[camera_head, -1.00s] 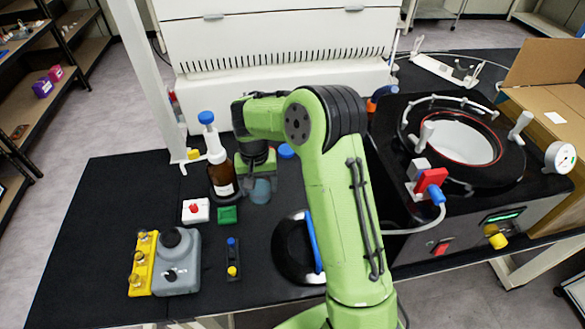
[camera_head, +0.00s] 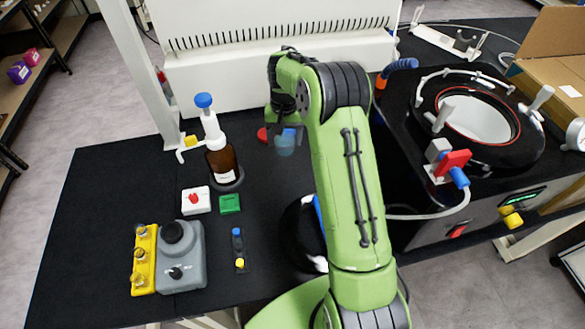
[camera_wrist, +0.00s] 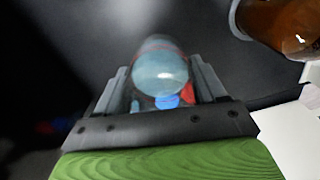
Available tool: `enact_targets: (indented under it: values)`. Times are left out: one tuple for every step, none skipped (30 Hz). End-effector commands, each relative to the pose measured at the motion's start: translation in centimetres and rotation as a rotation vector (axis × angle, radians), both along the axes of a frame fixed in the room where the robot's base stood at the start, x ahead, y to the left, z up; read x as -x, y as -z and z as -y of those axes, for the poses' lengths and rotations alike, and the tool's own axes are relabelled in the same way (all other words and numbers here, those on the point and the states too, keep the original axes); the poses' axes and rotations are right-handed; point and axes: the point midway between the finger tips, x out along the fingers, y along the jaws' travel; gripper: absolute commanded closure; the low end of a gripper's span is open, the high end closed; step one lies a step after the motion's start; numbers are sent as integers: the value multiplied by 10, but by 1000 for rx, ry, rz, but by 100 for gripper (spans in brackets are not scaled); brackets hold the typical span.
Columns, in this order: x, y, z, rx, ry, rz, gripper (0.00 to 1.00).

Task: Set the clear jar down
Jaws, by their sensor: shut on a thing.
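The clear jar (camera_head: 285,147) is a small, bluish see-through vessel near the back middle of the black bench. My gripper (camera_head: 286,128) points down and is shut on the jar. In the wrist view the jar (camera_wrist: 160,72) sits between the two fingers of my gripper (camera_wrist: 163,88). A red thing (camera_head: 262,134) is close beside the jar, and a small blue part shows near the jar's top. I cannot tell whether the jar's base touches the bench.
An amber bottle (camera_head: 222,160) with a blue-topped dispenser stands left of the jar. A white box (camera_head: 195,200), green block (camera_head: 230,204) and grey mixer (camera_head: 180,255) are nearer the front. The freeze dryer (camera_head: 425,235) is at right. Bench (camera_head: 110,190) is bare at far left.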

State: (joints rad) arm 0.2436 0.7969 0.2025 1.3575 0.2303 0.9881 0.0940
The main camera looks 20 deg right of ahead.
Motion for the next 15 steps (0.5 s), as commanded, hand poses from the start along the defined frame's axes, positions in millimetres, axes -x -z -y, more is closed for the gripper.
enact_targets:
  values:
    - [-4,3,9,6,5,4,70]
    - [-6,3,15,9,7,3,70]
    - [-8,3,20,12,7,3,70]
    - [-9,4,24,15,9,3,70]
    - [-10,5,26,17,8,2,70]
    - [-10,9,28,17,8,0,70]
    - [-10,15,29,18,8,-1,70]
    - [-10,23,29,17,8,-3,70]
    - [-9,33,29,17,8,-4,70]
    - [-9,40,29,17,8,-4,70]
    - [-9,47,29,17,8,-3,70]
    - [-9,54,29,16,8,-2,70]
    - [-10,59,29,17,8,-1,70]
    - [-10,62,29,17,8,-1,70]
    - [-10,67,29,17,9,-1,70]
